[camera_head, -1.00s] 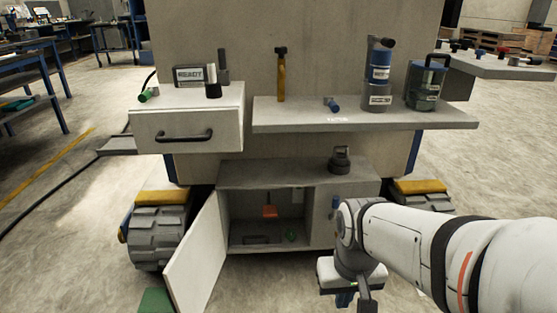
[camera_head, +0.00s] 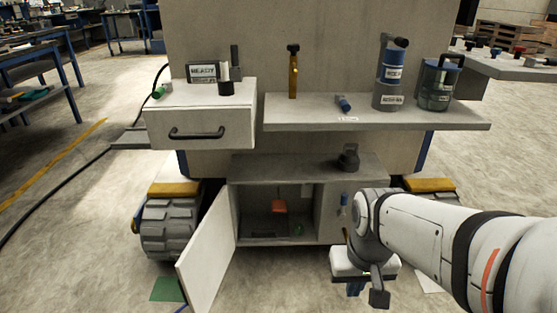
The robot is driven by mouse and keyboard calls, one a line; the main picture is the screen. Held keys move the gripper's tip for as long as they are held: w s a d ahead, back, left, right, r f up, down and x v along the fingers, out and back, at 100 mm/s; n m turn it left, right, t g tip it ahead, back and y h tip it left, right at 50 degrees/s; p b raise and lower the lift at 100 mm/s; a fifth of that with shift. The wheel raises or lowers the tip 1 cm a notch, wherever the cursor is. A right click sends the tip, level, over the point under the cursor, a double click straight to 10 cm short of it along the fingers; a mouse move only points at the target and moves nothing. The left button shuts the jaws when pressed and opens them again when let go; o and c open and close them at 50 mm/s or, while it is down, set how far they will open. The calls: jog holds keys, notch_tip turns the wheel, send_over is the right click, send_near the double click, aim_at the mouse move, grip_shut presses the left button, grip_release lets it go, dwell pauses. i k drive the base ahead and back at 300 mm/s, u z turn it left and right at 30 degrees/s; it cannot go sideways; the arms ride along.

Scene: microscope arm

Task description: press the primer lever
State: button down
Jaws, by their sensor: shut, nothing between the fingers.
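A small orange-red piece (camera_head: 279,206) hangs inside the open low cabinet (camera_head: 310,240) at the centre; it looks like a lever, but I cannot be sure it is the primer lever. My gripper (camera_head: 366,290) points down at the lower right, in front of the cabinet's right side. It is shut and empty, apart from the orange piece and from the cabinet. Its fingertips are small and partly unclear in this view.
The cabinet door (camera_head: 208,262) stands open to the left. A grey shelf (camera_head: 300,118) with bottles and a yellow-handled tool (camera_head: 293,75) is above, beside a white drawer (camera_head: 200,125). A dark knob-like part (camera_head: 348,158) sits on the cabinet top. Wheels flank the cabinet.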

aim_at(277, 207)
jog(key=z, duration=0.7)
jog(key=i, duration=0.75)
jog(key=u, duration=0.75)
